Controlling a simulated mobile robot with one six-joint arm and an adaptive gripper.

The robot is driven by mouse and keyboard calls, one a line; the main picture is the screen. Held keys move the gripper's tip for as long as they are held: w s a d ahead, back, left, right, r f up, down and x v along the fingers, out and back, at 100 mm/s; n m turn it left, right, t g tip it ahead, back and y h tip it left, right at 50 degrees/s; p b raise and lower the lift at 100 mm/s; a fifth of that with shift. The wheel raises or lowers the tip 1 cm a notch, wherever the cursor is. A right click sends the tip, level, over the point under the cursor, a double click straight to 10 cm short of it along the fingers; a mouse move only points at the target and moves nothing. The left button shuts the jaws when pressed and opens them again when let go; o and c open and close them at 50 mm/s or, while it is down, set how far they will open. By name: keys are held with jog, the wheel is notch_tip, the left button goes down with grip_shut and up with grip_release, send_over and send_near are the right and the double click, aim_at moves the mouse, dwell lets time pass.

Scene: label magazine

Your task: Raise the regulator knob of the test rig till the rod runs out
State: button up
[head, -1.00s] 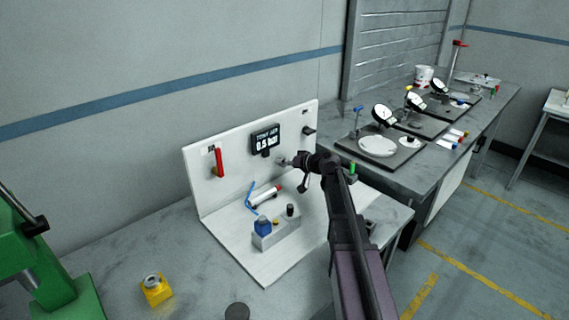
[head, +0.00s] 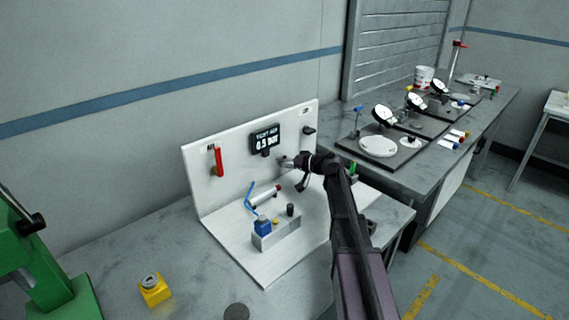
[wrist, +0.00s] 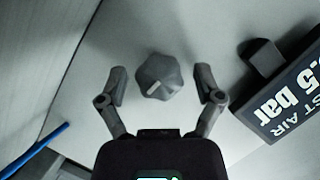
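The regulator knob (wrist: 160,80) is a dark faceted knob with a pale mark, on the white upright panel (head: 240,180) of the test rig. My gripper (wrist: 162,74) is open, with one finger on each side of the knob and a visible gap on both sides. In the head view my gripper (head: 289,163) is at the panel right of the display and hides the knob's details. The display (head: 265,140) reads 0.5 bar; it also shows in the wrist view (wrist: 290,95). The cylinder (head: 264,199) lies on the rig's base; its right end is near my gripper, and I cannot make out the rod.
A red-handled lever (head: 218,161) is on the panel's left, and a dark fitting (head: 309,131) at its upper right. A valve block (head: 276,236) with a blue part and a blue hose (head: 249,196) stand on the base. A yellow block (head: 154,290) sits at front left.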

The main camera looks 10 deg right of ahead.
dwell(0.5)
jog(key=shift+s+r+n+h+p, duration=0.15)
jog(key=shift+n+h+p, duration=0.55)
jog(key=shift+n, duration=0.4)
jog(key=p+v, duration=0.4)
jog(key=v, duration=0.9)
jog(key=shift+s+d, duration=0.2)
jog(key=shift+s, duration=0.05)
dwell(0.9)
